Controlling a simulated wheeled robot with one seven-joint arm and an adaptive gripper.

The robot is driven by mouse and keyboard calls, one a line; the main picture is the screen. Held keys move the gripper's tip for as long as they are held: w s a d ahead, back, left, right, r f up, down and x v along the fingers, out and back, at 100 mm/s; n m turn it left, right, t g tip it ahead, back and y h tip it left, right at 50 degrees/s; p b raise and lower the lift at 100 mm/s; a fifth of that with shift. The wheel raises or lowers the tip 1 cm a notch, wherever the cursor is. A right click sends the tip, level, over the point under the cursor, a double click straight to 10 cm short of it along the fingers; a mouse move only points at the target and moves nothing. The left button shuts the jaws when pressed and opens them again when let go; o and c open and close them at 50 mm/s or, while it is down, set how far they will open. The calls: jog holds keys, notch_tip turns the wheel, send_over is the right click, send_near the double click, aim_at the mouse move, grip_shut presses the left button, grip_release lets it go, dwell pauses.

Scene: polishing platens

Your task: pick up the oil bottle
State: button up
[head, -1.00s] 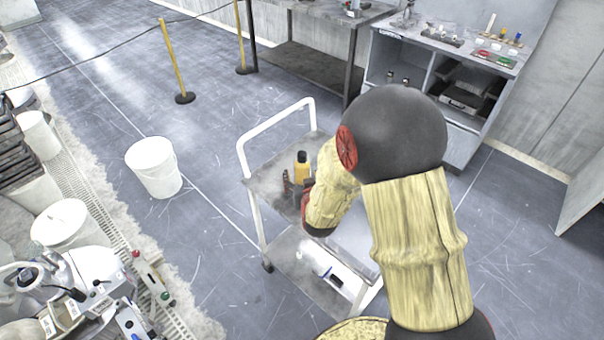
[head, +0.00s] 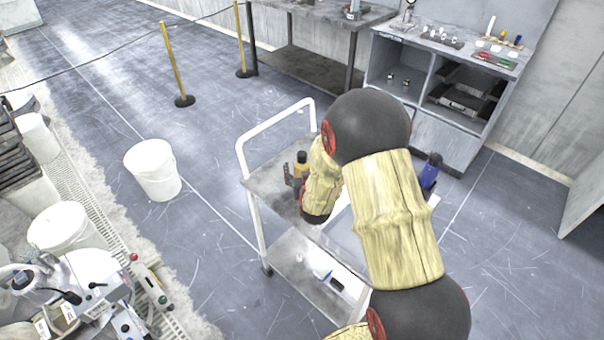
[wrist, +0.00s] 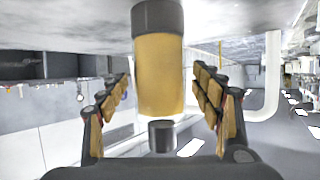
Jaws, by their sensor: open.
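The oil bottle (head: 301,167) is yellow with a dark cap and stands upright near the far left part of the cart's top shelf. My gripper (wrist: 163,80) is open, with one finger on each side of the bottle and visible gaps between. In the head view my gripper (head: 295,183) is beside the bottle and partly covers its lower body.
The cart (head: 265,183) has a white handle rail (head: 275,119) on the left. A blue and black object (head: 431,172) stands right of my arm. A white bucket (head: 153,170) is on the floor to the left. A workbench (head: 440,60) stands behind.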

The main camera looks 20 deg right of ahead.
jog(key=shift+c, duration=0.3)
jog(key=shift+r, duration=0.15)
grip_shut()
dwell(0.6)
